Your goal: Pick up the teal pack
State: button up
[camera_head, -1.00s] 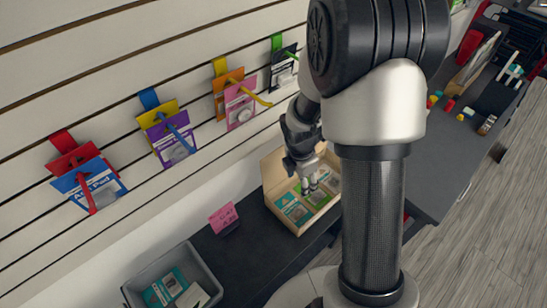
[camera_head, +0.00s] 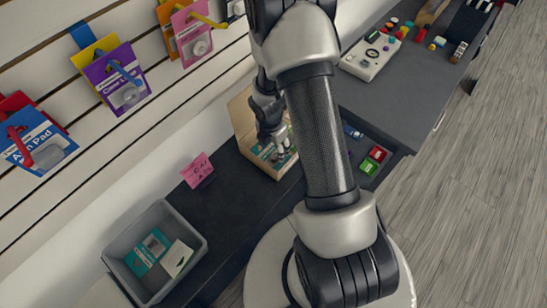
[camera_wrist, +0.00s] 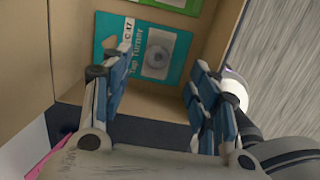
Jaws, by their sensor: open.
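A teal pack (camera_wrist: 145,48) marked "Tap Turner" lies in a cardboard box (camera_head: 243,120) on the dark counter. In the wrist view it sits ahead of and partly between my fingers, with the left finger overlapping its edge. My gripper (camera_wrist: 158,88) is open and empty, its fingers spread over the box; no grip on the pack shows. In the head view my gripper (camera_head: 281,143) is at the box and hides most of its contents. Another teal pack (camera_head: 148,252) lies in a grey bin (camera_head: 196,246) at the lower left.
A green pack (camera_wrist: 178,5) lies beyond the teal one in the box. A pink tag (camera_head: 197,170) stands between box and bin. Packs hang on the slatted wall (camera_head: 112,75). Red and green items (camera_head: 373,160) lie right of my arm. The floor (camera_head: 470,200) is clear.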

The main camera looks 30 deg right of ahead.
aim_at(275, 154)
jog(key=f+b, duration=0.2)
jog(key=f, duration=0.1)
jog(key=f+b, duration=0.1)
jog(key=f, duration=0.1)
jog(key=shift+w+d+f+b, duration=0.15)
jog(key=shift+w+f+b, duration=0.05)
jog(key=shift+w+b, duration=0.1)
jog(key=shift+r, duration=0.15)
jog(key=shift+s, duration=0.1)
jog(key=shift+c, duration=0.4)
jog(key=c, duration=1.1)
